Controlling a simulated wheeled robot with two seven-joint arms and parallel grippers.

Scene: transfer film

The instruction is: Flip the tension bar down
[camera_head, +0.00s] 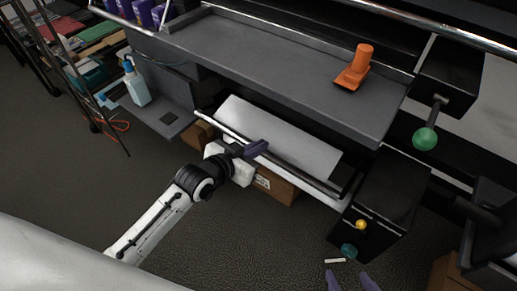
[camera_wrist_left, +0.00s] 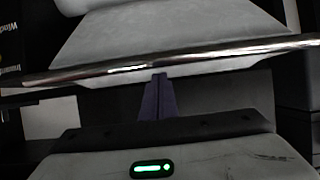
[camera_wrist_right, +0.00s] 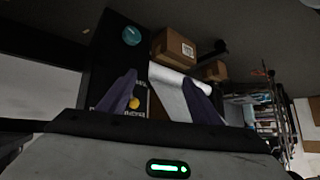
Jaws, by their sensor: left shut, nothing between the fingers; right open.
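The tension bar is a long shiny metal bar (camera_head: 225,131) that runs along the front of the white film roll (camera_head: 280,135) under the machine's grey shelf. In the left wrist view the bar (camera_wrist_left: 220,54) crosses the whole picture, in front of the white film (camera_wrist_left: 170,25). My left gripper (camera_head: 256,148) is shut and empty; its purple fingers (camera_wrist_left: 158,92) point at the bar, the tips close to its underside. I cannot tell if they touch. My right gripper (camera_head: 349,277) is open and empty, low at the right, below the black end box (camera_head: 380,205).
A grey shelf (camera_head: 270,65) with an orange tool (camera_head: 355,68) overhangs the film. A green ball knob (camera_head: 425,139) hangs at the right; a yellow knob (camera_head: 361,224) sits on the black box. Cardboard boxes (camera_head: 276,187) stand beneath. A spray bottle (camera_head: 135,84) stands left. The front floor is clear.

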